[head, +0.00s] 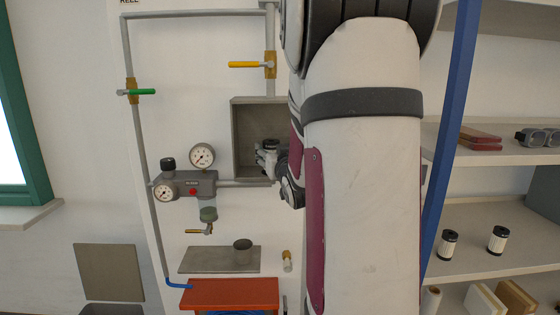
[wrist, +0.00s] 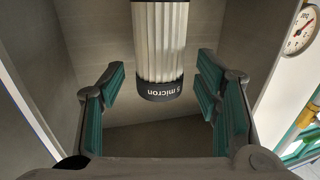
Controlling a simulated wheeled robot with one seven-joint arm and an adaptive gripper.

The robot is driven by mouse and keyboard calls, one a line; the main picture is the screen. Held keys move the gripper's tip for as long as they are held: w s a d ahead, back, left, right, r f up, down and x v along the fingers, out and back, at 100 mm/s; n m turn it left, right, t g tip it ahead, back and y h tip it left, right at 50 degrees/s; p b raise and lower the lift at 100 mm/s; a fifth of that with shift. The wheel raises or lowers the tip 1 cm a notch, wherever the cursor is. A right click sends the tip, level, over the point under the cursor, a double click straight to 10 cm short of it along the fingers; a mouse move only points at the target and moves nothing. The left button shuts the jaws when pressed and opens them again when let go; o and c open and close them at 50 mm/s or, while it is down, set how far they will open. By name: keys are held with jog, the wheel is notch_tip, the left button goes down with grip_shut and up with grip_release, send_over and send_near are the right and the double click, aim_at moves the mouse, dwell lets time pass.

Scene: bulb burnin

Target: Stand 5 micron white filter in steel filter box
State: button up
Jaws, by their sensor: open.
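The steel filter box (head: 246,128) is an open grey box on the white panel in the head view. Its grey inner walls fill much of the wrist view (wrist: 90,30). The white pleated filter (wrist: 160,40), with a black end cap reading "5 micron", is inside the box. In the head view the filter (head: 271,146) shows small, partly hidden by my gripper (head: 267,160). In the wrist view my gripper's (wrist: 160,88) green-padded fingers are spread on either side of the filter, with gaps on both sides. The filter's far end is out of the picture, and its contact with the box floor is hidden.
Pressure gauges (head: 202,155), a grey regulator (head: 190,184) and pipes lie left of the box. A yellow-handled valve (head: 250,64) sits above it. My arm hides the box's right side. Two more filters (head: 449,244) (head: 498,240) stand on the right shelf.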

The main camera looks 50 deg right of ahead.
jog(key=b+v, duration=0.5)
jog(key=v, duration=0.5)
jog(key=w+a+f+n+g+y, duration=0.1)
jog(key=a+f+g+y, duration=0.2)
jog(key=a, duration=0.5)
jog(key=w+a+f+n+g+y, duration=0.1)
jog(key=a+f+n+y, duration=0.2)
jog(key=a, duration=0.5)
jog(key=s+a+f+n+g+y, duration=0.1)
jog(key=s+a+f+g+y, duration=0.1)
jog(key=s+a, duration=0.4)
jog(key=s+a+f+n+g+y, duration=0.2)
jog(key=s+a+f+g, duration=0.2)
jog(key=a, duration=0.7)
jog(key=s, duration=0.2)
jog(key=shift+s+a+y, duration=0.25)
jog(key=shift+s+y, duration=0.15)
